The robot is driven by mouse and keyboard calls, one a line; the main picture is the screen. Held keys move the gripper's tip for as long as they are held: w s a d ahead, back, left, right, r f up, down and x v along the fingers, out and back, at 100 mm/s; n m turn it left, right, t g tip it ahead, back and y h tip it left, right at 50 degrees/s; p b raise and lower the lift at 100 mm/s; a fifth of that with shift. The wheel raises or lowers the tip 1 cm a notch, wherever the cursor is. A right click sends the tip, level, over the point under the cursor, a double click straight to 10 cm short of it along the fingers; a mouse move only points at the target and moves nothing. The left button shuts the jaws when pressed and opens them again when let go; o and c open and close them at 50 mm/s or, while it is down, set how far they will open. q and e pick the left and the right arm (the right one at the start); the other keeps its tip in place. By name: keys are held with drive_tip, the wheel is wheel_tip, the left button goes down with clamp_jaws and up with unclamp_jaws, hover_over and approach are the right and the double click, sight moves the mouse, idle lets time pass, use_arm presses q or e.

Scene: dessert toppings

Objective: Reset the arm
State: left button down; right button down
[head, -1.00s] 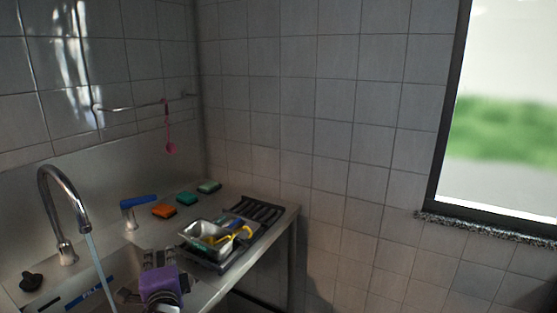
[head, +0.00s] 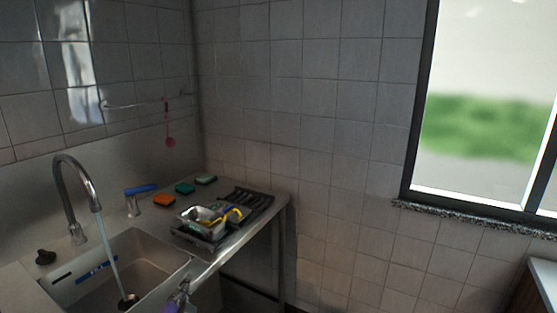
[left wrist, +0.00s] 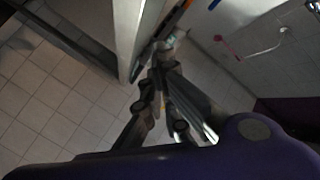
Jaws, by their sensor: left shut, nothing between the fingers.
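My left gripper (head: 180,294) shows at the bottom of the head view, in front of the counter's front edge, beside the sink's right end. Only a small part of it and a bit of purple show there. In the left wrist view its dark fingers (left wrist: 160,68) are shut with nothing between them, over a tiled floor and near the counter's side. The purple wrist housing fills the bottom of that view. My right gripper is in neither view.
Water runs from the tap (head: 70,200) into the sink (head: 150,262). A dark rack (head: 250,202) with a metal tray (head: 190,217) stands on the counter, with orange (head: 164,200) and green (head: 185,188) sponges behind. A pink ladle (head: 170,141) hangs on the wall. Floor is clear below.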

use_arm(q)
drive_tip(key=s+d+f+n+g+h+p, duration=0.1)
drive_tip(key=s+f, duration=0.6)
drive_tip(key=s, duration=0.7)
drive_tip(key=s+d+f+n+g+h+p, duration=0.1)
drive_tip(key=s+d+f+n+g, duration=0.1)
drive_tip(key=s+f, duration=0.6)
drive_tip(key=s+d+f+n+g+h, duration=0.1)
drive_tip(key=s+f+g, duration=0.3)
drive_tip(key=s, duration=1.6)
wheel_tip(320, 180, down, 4)
drive_tip(key=shift+d+r+n+p, duration=0.1)
drive_tip(key=shift+d+n+p, duration=0.35)
drive_tip(key=shift+n, duration=0.45)
